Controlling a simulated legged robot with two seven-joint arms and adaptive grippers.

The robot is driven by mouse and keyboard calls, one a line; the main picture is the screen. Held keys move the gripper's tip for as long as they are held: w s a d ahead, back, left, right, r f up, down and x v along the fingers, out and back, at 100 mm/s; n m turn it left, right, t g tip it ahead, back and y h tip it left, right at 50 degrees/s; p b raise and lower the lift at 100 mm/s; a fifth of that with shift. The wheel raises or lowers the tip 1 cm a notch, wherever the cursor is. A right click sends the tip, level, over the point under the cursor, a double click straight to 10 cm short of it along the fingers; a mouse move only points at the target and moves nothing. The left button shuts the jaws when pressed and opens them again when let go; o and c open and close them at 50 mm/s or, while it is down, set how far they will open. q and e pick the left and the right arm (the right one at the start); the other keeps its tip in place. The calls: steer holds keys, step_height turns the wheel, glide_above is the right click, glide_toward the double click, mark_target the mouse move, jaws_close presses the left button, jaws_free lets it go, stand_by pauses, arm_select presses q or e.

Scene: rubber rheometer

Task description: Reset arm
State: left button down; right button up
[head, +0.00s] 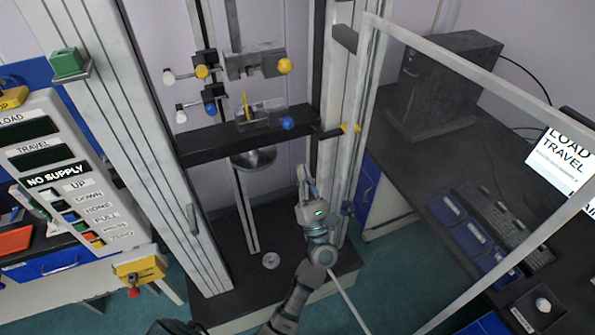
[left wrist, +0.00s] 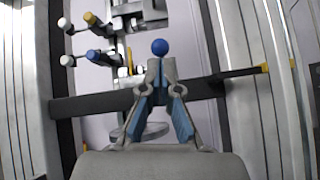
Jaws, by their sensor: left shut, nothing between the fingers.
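My left gripper (head: 304,172) is in front of the testing machine's frame, pointing up toward its dark crossbar (head: 205,145). Its fingers are shut and empty. In the left wrist view the closed fingertips (left wrist: 161,68) lie just below a blue ball knob (left wrist: 159,47) in the picture; I cannot tell whether they touch. In the head view the gripper looks apart from the blue knob (head: 287,123), below and right of it. The upper clamp (head: 255,62) has a yellow knob (head: 285,66). A thin yellow strip (head: 245,106) stands at the lower clamp. My right gripper is not in view.
A control panel (head: 75,185) with labelled buttons stands at the left. A clear door with a pale frame (head: 455,70) stands open at the right. Beyond it, a dark bench holds a black cabinet (head: 440,85), blue trays (head: 470,235) and a monitor (head: 565,165).

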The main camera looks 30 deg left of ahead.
arm_select(q)
steer(key=shift+w+a+f, duration=0.1)
steer(key=shift+a+f, duration=0.4)
steer(key=shift+a, duration=0.4)
